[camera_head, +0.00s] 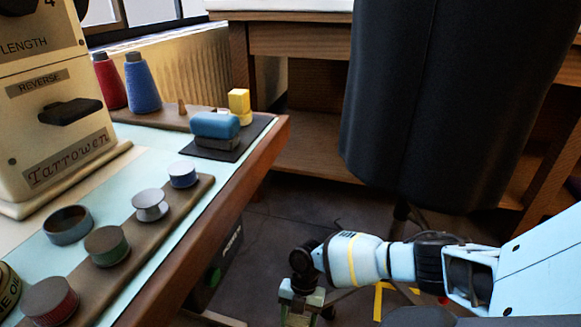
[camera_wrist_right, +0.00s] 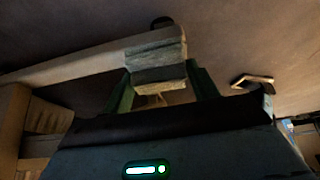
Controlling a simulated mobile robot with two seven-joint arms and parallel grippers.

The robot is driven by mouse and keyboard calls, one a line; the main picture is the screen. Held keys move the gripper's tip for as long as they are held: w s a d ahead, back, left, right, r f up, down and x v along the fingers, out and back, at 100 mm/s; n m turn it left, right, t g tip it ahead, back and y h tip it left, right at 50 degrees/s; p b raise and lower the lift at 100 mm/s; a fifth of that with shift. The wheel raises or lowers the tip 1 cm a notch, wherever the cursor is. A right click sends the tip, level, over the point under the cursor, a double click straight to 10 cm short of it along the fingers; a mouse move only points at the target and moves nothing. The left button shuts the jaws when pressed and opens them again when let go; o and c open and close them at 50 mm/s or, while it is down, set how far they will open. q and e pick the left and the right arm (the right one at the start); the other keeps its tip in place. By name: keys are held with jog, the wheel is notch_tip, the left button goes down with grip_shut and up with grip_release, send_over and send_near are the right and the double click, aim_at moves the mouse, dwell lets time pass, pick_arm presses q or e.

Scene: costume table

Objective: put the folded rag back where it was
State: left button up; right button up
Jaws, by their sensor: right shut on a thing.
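The folded rag (camera_wrist_right: 157,55) is grey-green and layered in the right wrist view. It sits between the two green fingers of my right gripper (camera_wrist_right: 161,84), which is shut on it. In the head view my right gripper (camera_head: 303,298) points down over the floor, to the right of the sewing table's wooden edge and below its top. The rag is small and hard to tell from the fingers there. My left gripper is not in view.
A black column-like object (camera_head: 445,100) stands behind my right arm.

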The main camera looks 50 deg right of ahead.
jog(key=s+a, duration=0.1)
jog(key=a, duration=0.3)
jog(key=s+a, duration=0.1)
jog(key=a, duration=0.1)
jog(key=shift+s+a, duration=0.35)
jog(key=shift+f+b, duration=1.25)
jog(key=shift+f, duration=0.5)
jog(key=shift+f, duration=0.15)
jog(key=o, duration=0.9)
jog(key=p+v, duration=0.5)
jog(key=v, duration=0.7)
